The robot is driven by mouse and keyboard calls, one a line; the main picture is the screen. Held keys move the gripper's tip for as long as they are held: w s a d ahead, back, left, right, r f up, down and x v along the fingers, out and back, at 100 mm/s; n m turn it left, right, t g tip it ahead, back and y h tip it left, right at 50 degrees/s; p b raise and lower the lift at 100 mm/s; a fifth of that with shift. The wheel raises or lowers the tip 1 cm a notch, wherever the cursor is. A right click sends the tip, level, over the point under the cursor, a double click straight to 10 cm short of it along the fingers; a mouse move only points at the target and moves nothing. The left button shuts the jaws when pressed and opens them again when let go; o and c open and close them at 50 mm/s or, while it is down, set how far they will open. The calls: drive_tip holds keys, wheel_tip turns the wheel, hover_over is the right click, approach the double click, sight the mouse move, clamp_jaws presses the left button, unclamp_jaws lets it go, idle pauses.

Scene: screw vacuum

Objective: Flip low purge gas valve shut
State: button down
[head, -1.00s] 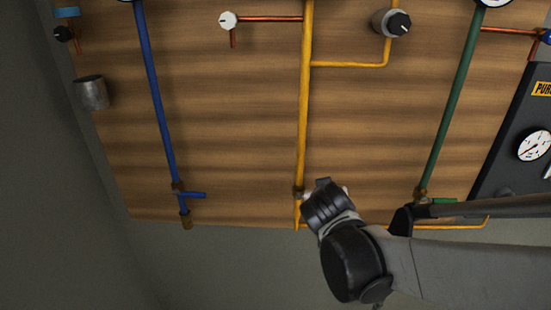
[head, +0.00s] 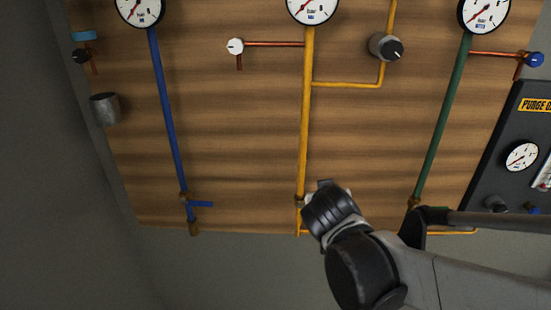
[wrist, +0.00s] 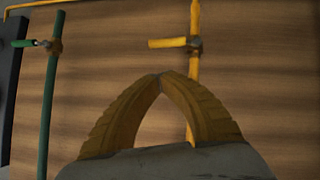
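A yellow lever valve (wrist: 195,46) sits on the yellow pipe (head: 307,130) near the panel's bottom edge. Its yellow handle (wrist: 168,42) lies across the pipe in the wrist view. In the head view the valve body (head: 300,200) shows beside my gripper, which hides its handle. My gripper (wrist: 160,76) has its fingertips together, with nothing visible between them. The tips appear just below the handle in the wrist view; contact cannot be told. In the head view my gripper (head: 328,205) is right of the yellow pipe's lower end. No label names the low purge gas valve.
A green pipe (head: 445,120) with a green-handled valve (wrist: 53,46) runs beside the yellow one. A dark purge panel (head: 510,140) with a gauge stands right. Bare wood (head: 245,140) lies between pipes.

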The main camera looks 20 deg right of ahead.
drive_tip(key=v, duration=0.2)
drive_tip(key=p+v, duration=0.1)
drive_tip(key=v, duration=0.2)
drive_tip(key=shift+d+r, duration=0.1)
drive_tip(key=shift+d, duration=0.1)
